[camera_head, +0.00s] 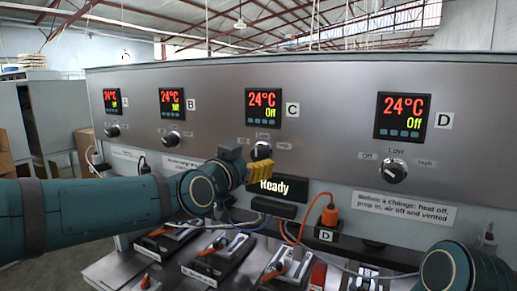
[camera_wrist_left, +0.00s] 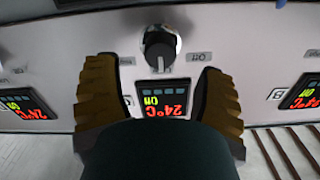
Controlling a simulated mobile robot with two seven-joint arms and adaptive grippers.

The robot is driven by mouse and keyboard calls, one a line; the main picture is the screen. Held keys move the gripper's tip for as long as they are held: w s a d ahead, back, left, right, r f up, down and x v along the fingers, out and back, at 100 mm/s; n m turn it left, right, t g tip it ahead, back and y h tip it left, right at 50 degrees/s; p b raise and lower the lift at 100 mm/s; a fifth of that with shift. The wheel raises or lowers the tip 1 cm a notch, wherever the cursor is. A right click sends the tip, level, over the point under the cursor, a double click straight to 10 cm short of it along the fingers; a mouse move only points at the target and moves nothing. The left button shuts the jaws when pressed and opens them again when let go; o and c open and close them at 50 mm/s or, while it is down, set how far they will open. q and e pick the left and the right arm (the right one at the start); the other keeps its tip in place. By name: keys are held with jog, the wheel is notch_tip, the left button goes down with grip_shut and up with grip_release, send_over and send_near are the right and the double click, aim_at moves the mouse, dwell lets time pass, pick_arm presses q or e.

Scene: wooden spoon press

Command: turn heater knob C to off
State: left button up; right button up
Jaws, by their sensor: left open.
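In the head view my left gripper (camera_head: 260,172) is just below the knob. My right gripper is out of view.
Knob B (camera_head: 172,139) and knob D (camera_head: 393,170) stand either side on the same panel. A Ready sign (camera_head: 280,186) is just below my left gripper. Cables, an orange plug (camera_head: 329,216) and several toggle clamps fill the lower bench.

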aim_at(256, 155)
pick_arm(q)
jog(key=shift+p+x, duration=0.45)
jog(key=shift+x, duration=2.1)
jog(key=c, duration=1.2)
